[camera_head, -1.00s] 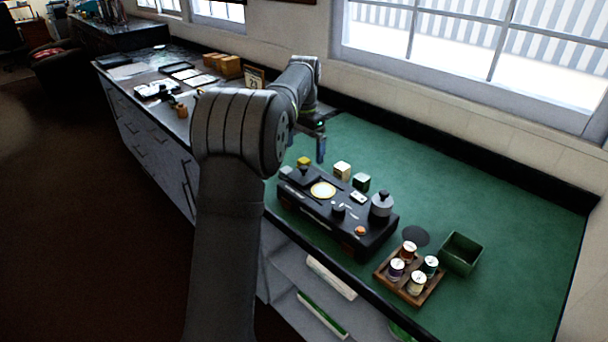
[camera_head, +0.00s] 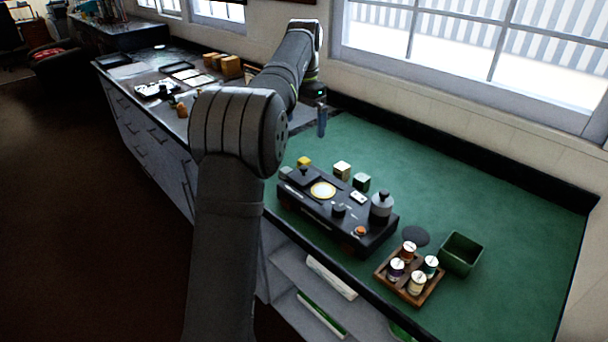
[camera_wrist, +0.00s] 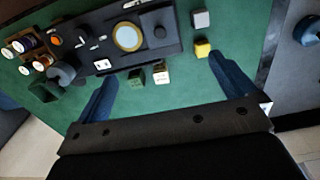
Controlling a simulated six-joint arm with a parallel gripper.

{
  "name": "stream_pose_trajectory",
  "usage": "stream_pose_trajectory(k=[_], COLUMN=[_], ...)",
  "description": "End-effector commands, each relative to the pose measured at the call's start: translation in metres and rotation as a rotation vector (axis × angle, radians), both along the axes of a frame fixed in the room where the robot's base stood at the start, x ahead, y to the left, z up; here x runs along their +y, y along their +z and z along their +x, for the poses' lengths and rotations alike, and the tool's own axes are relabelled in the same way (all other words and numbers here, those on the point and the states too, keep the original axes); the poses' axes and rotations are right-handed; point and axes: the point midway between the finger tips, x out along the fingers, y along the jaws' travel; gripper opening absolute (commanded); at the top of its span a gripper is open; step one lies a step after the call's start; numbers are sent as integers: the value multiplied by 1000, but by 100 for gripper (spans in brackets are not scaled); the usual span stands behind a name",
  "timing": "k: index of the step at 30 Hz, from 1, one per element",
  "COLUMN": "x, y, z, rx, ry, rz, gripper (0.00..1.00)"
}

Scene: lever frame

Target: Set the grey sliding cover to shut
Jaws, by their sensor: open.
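The black control panel (camera_head: 318,216) lies on the green mat. A dark cover-like piece with a round knob (camera_head: 304,174) sits on its left end, beside a pale, gold-rimmed round disc (camera_head: 323,190). In the wrist view this knobbed piece (camera_wrist: 160,32) is right of the disc (camera_wrist: 127,37), apart from it. It looks like the sliding cover, but its grey is hard to tell from the panel. My gripper (camera_head: 321,122) is above the mat beyond the panel, touching nothing. In the wrist view my gripper (camera_wrist: 161,68) has its blue fingers wide apart and empty.
Small yellow (camera_head: 303,161), cream (camera_head: 342,170), green (camera_head: 362,182) and grey (camera_wrist: 201,18) blocks lie beside the panel. A grey knobbed canister (camera_head: 381,207) is at its right end. A wooden jar tray (camera_head: 383,276) and green bin (camera_head: 461,253) stand right. The back mat is clear.

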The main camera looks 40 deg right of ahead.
Motion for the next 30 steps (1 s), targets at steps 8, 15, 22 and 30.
stream_pose_trajectory(k=[8,15,22,30], x=[0,0,0,8], y=[19,19,19,24], z=[0,0,0,-9], rx=[0,1,1,-52], ry=[0,0,0,152], rz=[1,1,1,-53], gripper=[100,96,51,44])
